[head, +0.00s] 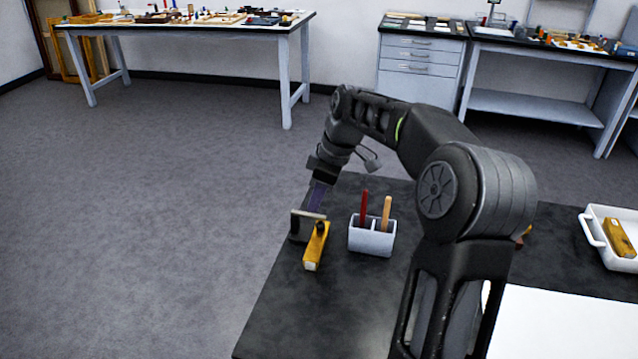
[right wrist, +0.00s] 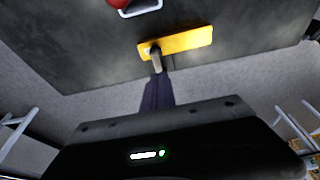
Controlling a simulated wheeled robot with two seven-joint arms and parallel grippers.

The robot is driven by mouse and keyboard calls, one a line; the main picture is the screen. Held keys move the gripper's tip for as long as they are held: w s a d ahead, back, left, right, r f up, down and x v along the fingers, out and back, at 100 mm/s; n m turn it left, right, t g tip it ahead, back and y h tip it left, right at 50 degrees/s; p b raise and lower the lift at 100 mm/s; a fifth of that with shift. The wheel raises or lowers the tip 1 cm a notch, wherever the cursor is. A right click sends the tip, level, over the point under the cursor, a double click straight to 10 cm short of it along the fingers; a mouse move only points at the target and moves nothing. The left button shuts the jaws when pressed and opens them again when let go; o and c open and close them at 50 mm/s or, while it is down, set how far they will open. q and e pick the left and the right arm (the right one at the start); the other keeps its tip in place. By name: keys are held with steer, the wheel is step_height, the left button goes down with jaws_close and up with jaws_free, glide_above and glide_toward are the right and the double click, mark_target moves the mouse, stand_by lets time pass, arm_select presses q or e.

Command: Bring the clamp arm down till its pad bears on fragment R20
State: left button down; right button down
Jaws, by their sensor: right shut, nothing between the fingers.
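A gilt fragment (head: 316,248), taken as R20 though I cannot read its label, lies near the table's left edge. A grey upright block (head: 300,226) stands behind it, and a small dark part (head: 320,228), probably the clamp's pad, shows over the fragment. In the right wrist view a short grey arm (right wrist: 155,58) reaches the gilt fragment (right wrist: 185,41) near one end; I cannot tell whether its pad presses on it. My right gripper (head: 317,208) is shut and empty, pointing down just above the clamp; its fingers (right wrist: 157,82) partly hide it. My left gripper is out of view.
A grey two-slot holder (head: 371,241) with a red and a tan handle stands close right of the fragment. A white tray (head: 590,232) holding another gilt piece (head: 619,238) and a white sheet (head: 560,325) lie at right. The dark tabletop (head: 285,315) is clear in front.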

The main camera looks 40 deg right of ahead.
steer(key=shift+f, duration=0.6)
steer(key=shift+f, duration=0.1)
